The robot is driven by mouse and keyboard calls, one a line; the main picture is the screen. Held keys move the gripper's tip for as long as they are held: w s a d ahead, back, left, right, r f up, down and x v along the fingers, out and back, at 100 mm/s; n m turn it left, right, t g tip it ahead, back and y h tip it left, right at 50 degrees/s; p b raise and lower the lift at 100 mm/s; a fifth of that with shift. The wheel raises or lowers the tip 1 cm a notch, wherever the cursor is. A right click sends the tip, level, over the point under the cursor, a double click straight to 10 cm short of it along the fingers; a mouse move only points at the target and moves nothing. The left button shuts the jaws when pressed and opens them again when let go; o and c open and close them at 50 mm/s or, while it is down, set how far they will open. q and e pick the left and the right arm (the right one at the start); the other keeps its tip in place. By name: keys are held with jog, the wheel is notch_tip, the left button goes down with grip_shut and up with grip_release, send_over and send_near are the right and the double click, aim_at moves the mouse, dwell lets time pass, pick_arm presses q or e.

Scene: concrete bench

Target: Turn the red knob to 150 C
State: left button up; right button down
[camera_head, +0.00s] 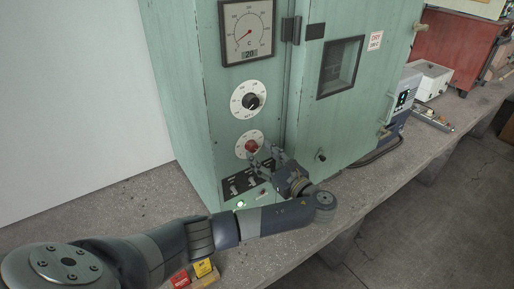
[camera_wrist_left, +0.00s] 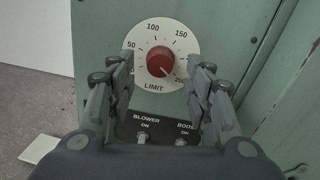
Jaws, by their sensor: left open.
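The red knob (camera_head: 251,146) sits on a white round dial on the front of the green oven cabinet. In the left wrist view the red knob (camera_wrist_left: 160,61) is centred on a dial marked LIMIT (camera_wrist_left: 183,45), with 50, 100, 150 and 250 readable. A pale mark on the knob points to the lower right, towards 250. My left gripper (camera_head: 264,156) is open in front of the dial, its fingers spread left and right of the knob with gaps on both sides. My right gripper is out of view.
A black knob (camera_head: 251,101) on another dial and a gauge (camera_head: 247,32) are above. A switch panel (camera_head: 243,180) with BLOWER and BOOST labels is below. The oven door (camera_head: 350,110) is at right. Red and yellow blocks (camera_head: 203,267) lie near the bench's front edge.

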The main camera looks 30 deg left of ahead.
aim_at(252, 147)
pick_arm(q)
jog(key=shift+p+x, duration=0.3)
jog(key=shift+x, duration=1.2)
jog(key=shift+c, duration=0.4)
jog(key=c, duration=1)
jog(key=shift+n, duration=0.3)
